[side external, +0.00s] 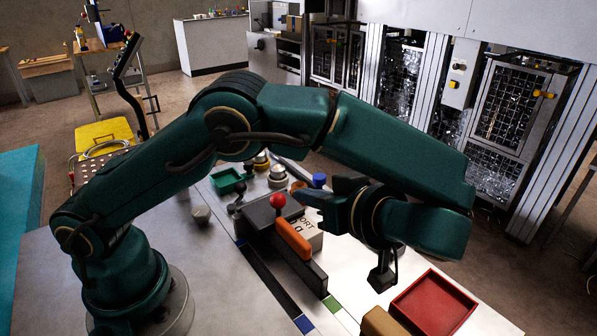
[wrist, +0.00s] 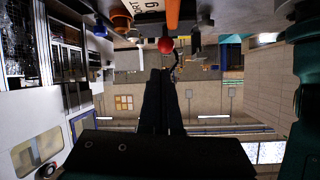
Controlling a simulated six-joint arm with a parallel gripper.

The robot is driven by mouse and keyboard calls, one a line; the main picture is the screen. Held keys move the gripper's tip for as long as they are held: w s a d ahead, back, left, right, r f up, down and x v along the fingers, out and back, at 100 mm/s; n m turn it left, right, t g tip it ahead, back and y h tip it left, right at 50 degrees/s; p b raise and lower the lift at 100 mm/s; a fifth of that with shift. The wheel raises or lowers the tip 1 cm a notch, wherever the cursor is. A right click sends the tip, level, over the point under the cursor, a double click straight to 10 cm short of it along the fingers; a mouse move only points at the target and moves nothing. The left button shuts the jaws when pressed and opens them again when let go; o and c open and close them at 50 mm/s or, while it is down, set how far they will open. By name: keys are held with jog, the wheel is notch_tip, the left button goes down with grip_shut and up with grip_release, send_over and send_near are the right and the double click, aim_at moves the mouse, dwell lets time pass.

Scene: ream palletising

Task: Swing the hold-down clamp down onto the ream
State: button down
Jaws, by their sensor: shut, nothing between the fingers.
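The ream (side external: 308,233) is a pale block with dark print, partly hidden behind the clamp's orange arm (side external: 293,238). It also shows at the top of the wrist view (wrist: 150,14). The orange arm slopes beside the ream in the side view; I cannot tell whether it touches the ream. A red ball knob (side external: 278,201) stands above a dark block near the arm's far end; it also shows in the wrist view (wrist: 166,45). My gripper (side external: 308,198) is shut and empty, its dark fingers pointing left, close to the right of the knob. The shut fingers (wrist: 160,75) also show in the wrist view.
A red tray (side external: 434,303) and a tan block (side external: 383,322) are at the front right. A green tray (side external: 227,181), a blue cylinder (side external: 319,180) and several small round parts stand behind. The left of the grey table (side external: 190,275) is mostly clear.

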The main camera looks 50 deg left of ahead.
jog(key=shift+s+d+f, duration=0.1)
jog(key=shift+d+f, duration=0.05)
jog(key=shift+d, duration=1.1)
jog(key=shift+a, duration=0.1)
jog(key=s+a+r+m+h, duration=0.1)
jog(key=s+a+r+h, duration=0.6)
jog(key=a+r, duration=0.3)
jog(key=s+d+f+m+t+h, duration=0.3)
jog(key=d+f+m+t+h, duration=0.1)
jog(key=m, duration=1)
jog(key=shift+s+d+f+t+h, duration=0.3)
jog(key=shift+d+f+h, duration=0.6)
jog(key=shift+f, duration=0.5)
jog(key=shift+a, duration=0.1)
